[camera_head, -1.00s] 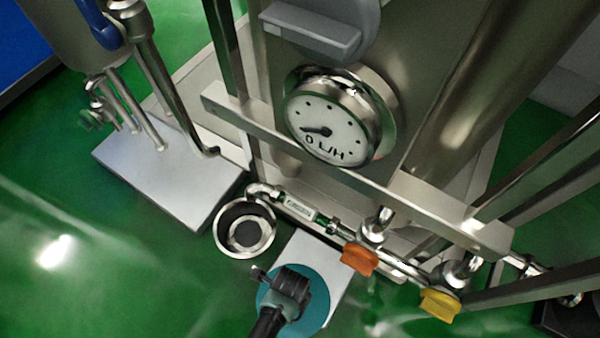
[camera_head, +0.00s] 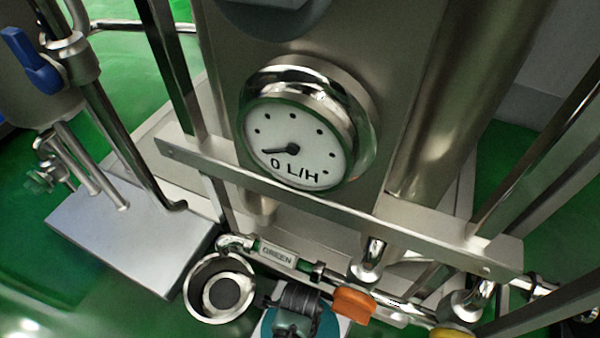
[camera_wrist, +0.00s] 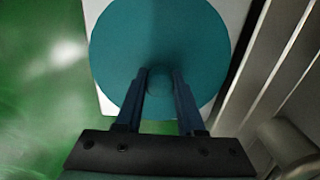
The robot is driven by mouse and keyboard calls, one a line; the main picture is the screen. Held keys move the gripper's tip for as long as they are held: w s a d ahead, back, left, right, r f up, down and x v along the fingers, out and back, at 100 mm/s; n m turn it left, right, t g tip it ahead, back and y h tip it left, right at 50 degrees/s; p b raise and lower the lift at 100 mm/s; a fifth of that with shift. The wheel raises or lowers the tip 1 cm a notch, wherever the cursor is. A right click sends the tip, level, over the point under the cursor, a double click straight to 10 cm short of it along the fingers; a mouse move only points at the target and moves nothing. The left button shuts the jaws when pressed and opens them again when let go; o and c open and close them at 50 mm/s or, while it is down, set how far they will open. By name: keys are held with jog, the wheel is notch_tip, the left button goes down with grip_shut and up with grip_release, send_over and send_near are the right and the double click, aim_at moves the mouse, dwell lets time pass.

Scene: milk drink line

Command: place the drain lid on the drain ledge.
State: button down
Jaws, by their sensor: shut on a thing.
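The drain lid is a flat teal disc with a small central knob, seen from above in the wrist view (camera_wrist: 118,45) and partly at the bottom edge of the head view (camera_head: 266,324). My gripper (camera_wrist: 158,80) is shut on its knob; in the head view my gripper (camera_head: 297,298) hides much of the disc. A pale flat slab, which looks like the drain ledge (camera_wrist: 234,14), lies beneath the lid and is mostly covered by it. I cannot tell whether the lid touches the slab.
A round steel drain cup (camera_head: 219,289) stands just left of my gripper. A pipe labelled GREEN (camera_head: 277,256) runs behind it. An orange valve handle (camera_head: 354,305) is close on the right, a yellow one (camera_head: 452,332) farther right. A flow gauge (camera_head: 296,145) is above. Green floor lies left.

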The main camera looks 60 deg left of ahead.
jog(key=c, duration=0.5)
grip_release()
notch_tip(320, 180, up, 12)
jog(key=p, duration=0.8)
jog(key=shift+r, duration=0.1)
